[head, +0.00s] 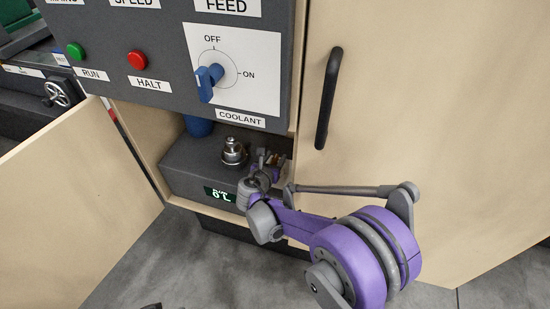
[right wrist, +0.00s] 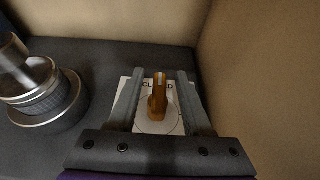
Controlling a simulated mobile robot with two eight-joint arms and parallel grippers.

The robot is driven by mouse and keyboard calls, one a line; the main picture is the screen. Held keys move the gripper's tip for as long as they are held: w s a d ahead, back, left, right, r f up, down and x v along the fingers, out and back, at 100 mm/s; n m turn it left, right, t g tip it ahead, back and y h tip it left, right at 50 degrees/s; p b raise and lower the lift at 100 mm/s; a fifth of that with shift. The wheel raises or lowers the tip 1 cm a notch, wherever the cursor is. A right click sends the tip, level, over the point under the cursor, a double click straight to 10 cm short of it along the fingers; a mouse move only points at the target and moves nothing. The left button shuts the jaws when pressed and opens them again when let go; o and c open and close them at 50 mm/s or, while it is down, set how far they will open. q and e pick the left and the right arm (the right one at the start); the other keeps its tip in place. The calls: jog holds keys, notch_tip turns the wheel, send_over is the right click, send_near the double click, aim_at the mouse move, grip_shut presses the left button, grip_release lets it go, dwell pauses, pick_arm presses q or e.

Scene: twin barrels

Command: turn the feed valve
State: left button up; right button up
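In the right wrist view an orange-brown valve handle (right wrist: 158,100) stands on a white round-marked plate (right wrist: 172,124) whose lettering is mostly covered. My right gripper (right wrist: 160,74) is open, with one finger on each side of the handle and a visible gap on both sides. In the head view my right gripper (head: 268,160) reaches into the low cabinet opening and hides most of the valve. My left gripper is not clearly in view.
A silver round fitting (head: 233,151) stands left of the valve; it also shows in the right wrist view (right wrist: 45,95). Above is a grey panel (head: 165,88) with a blue knob (head: 208,80). An open door (head: 80,200) is at left, a closed door (head: 400,110) at right.

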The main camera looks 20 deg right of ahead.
grip_shut()
jog(key=shift+m+h, duration=0.4)
jog(key=shift+h, duration=0.1)
jog(key=m+g+h, duration=0.2)
jog(key=shift+m+g+p, duration=0.35)
jog(key=shift+m+g, duration=0.05)
jog(key=m+g+h, duration=0.2)
jog(key=m+g, duration=0.1)
jog(key=g, duration=0.1)
jog(key=shift+s+d+m, duration=0.1)
jog(key=shift+m, duration=0.3)
jog(key=m+g+h, duration=0.1)
jog(key=m+g, duration=0.1)
jog(key=g, duration=0.1)
jog(key=shift+s+f+m, duration=0.1)
jog(key=shift+m, duration=0.2)
jog(key=shift+s+m+g+b, duration=0.15)
jog(key=shift+m+g+b, duration=0.3)
jog(key=shift+m+g, duration=1.3)
jog(key=shift+g, duration=0.35)
